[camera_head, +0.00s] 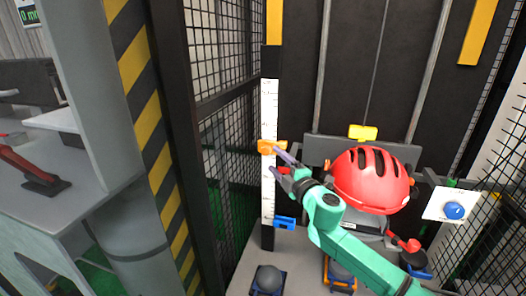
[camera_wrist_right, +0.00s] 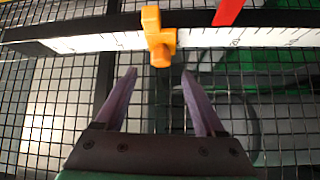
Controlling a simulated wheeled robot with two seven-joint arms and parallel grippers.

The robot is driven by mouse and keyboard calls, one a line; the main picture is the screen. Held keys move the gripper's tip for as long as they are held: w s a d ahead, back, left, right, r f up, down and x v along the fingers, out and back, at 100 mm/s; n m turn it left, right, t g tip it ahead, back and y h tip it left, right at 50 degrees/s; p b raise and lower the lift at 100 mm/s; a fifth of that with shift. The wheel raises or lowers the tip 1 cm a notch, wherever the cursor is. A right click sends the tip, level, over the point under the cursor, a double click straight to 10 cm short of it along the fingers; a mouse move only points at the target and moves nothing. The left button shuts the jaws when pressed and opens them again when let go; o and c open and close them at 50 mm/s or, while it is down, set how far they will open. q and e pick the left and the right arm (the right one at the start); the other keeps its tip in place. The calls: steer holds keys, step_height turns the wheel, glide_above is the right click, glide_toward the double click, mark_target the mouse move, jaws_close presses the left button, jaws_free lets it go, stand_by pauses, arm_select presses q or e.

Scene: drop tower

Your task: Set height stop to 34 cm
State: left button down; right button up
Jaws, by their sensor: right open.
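The orange height stop (camera_head: 271,147) sits on the white ruled scale (camera_head: 269,105) of the dark upright post. Its figures are too small to read. In the right wrist view the orange stop (camera_wrist_right: 159,38) lies across the scale (camera_wrist_right: 100,41), with its knob pointing at my gripper. My right gripper (camera_head: 279,163) is open beside the stop in the head view. In the wrist view the purple fingers of the right gripper (camera_wrist_right: 158,75) are apart, with the stop just beyond their tips and nothing between them. My left gripper is out of view.
A red marker (camera_wrist_right: 229,12) lies near the scale. A blue clip (camera_head: 284,223) is lower on the post. A red helmet (camera_head: 372,180) is behind my right arm, and a blue button (camera_head: 454,210) is at right. Mesh fencing (camera_head: 225,50) stands left of the post.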

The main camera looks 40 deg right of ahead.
mark_target(267, 151)
steer(key=w, duration=0.2)
steer(key=w+d, duration=0.1)
steer(key=w, duration=0.3)
steer(key=shift+w+d+r, duration=0.1)
steer(key=shift+d+r, duration=0.05)
steer(key=shift+r, duration=0.1)
steer(key=shift+w+d+f, duration=0.1)
steer(key=shift+w, duration=0.45)
jaws_close()
